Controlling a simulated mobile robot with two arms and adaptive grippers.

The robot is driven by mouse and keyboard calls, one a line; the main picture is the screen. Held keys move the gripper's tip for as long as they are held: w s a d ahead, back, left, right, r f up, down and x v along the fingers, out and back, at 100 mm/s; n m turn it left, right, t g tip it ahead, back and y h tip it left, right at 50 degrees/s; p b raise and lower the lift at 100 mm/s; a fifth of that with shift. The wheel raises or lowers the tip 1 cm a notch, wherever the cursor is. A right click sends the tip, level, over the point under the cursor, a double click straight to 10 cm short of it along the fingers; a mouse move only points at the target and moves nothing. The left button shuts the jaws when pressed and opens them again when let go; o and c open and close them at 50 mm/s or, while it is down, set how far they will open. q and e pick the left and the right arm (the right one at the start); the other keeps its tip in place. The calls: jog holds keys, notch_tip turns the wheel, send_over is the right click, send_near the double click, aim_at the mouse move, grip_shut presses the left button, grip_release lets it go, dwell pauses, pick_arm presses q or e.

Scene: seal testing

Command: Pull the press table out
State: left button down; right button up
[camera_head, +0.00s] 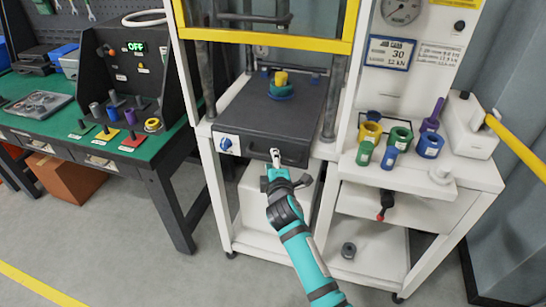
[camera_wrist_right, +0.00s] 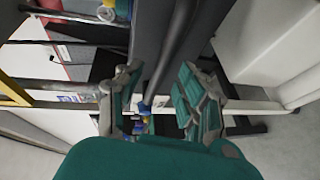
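The press table (camera_head: 268,118) is a dark grey slab in the white press frame, with a green and yellow piece (camera_head: 280,85) on top. Its dark handle (camera_head: 292,161) runs along the front edge. My right gripper (camera_head: 287,168) is at this handle, coming from below. In the right wrist view my right gripper (camera_wrist_right: 160,100) has its fingers spread, with the dark handle bar (camera_wrist_right: 172,55) running between them and room around it. Whether a finger touches the bar is hard to tell. My left gripper is in neither view.
A yellow guard frame (camera_head: 265,38) hangs above the press table. On the right, a white shelf (camera_head: 405,180) holds several coloured rings and cylinders. On the left stands a green-topped bench (camera_head: 55,122) with small parts. Open grey floor (camera_head: 165,265) lies in front.

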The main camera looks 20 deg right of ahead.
jog(key=shift+x, duration=1.5)
grip_shut()
